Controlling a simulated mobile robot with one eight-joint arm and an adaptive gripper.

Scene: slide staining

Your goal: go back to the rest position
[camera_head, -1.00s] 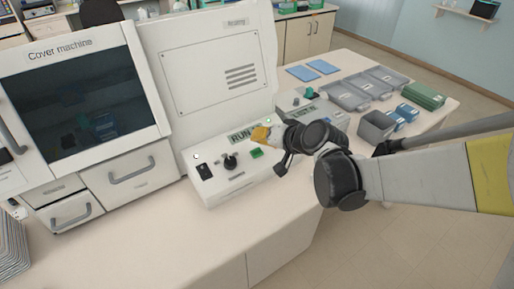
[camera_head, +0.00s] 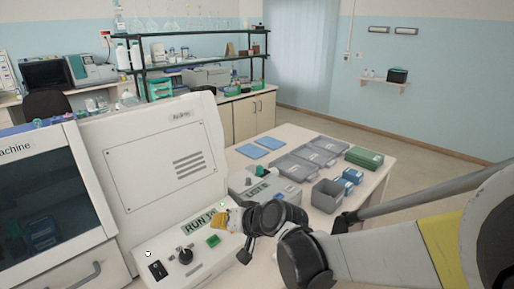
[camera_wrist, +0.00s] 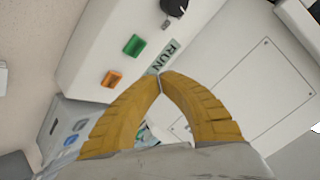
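My gripper (camera_head: 228,221) is in front of the control panel (camera_head: 202,248) of the white machine in the head view. In the wrist view its two yellow fingers (camera_wrist: 161,76) arch together and their tips meet. I see nothing held between the tips. Beyond the fingers in the wrist view are a green button (camera_wrist: 134,45), an orange button (camera_wrist: 111,79) and the partly covered RUN display (camera_wrist: 165,57). The green button also shows in the head view (camera_head: 213,240). I cannot tell whether the fingertips touch the panel.
The cover machine (camera_head: 45,205) is at left. Open floor (camera_head: 425,175) lies beyond the bench.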

